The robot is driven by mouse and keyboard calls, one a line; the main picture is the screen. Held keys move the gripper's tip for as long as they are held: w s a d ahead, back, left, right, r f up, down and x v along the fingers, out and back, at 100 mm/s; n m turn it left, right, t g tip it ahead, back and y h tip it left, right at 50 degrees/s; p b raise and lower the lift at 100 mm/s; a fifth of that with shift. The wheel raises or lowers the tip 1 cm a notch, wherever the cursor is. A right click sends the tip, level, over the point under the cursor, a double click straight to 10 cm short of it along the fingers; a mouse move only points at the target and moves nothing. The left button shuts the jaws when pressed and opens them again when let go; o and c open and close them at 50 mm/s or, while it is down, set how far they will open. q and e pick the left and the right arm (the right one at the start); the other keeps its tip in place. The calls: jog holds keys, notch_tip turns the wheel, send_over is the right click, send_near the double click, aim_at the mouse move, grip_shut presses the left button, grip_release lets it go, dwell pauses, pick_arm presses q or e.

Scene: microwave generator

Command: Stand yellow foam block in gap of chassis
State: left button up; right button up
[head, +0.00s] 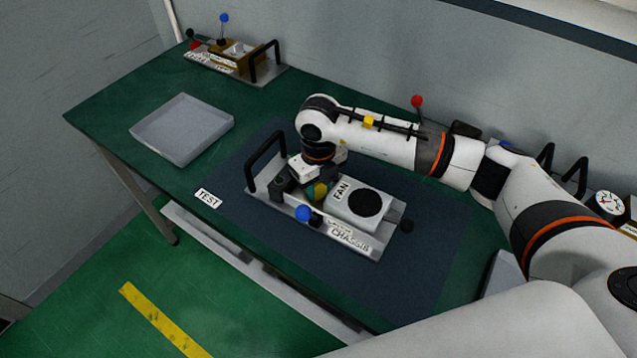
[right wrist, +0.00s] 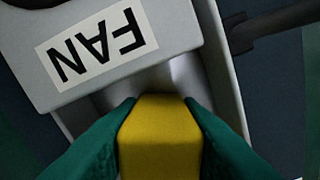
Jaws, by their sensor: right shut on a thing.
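The chassis (head: 345,238) is a grey metal plate on the dark mat, with a black handle at its left end and a label on its front edge. A white fan box (head: 352,203) stands on it; the box also shows in the right wrist view (right wrist: 110,45). My right gripper (head: 312,186) is over the chassis, just left of the fan box. In the right wrist view its green fingers (right wrist: 160,135) are shut on the yellow foam block (right wrist: 160,130), close beside the fan box above the metal floor. Whether the block touches the floor is hidden. My left gripper is not in view.
An empty grey tray (head: 182,130) lies on the green table at the left. Another fixture (head: 236,62) with a black handle stands at the back left. A TEST label (head: 208,198) lies left of the chassis. A blue ball knob (head: 303,213) stands at the chassis front.

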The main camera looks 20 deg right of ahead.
jog(key=shift+f, duration=0.2)
jog(key=o, duration=0.9)
jog(key=shift+r, duration=0.1)
jog(key=shift+o, duration=0.2)
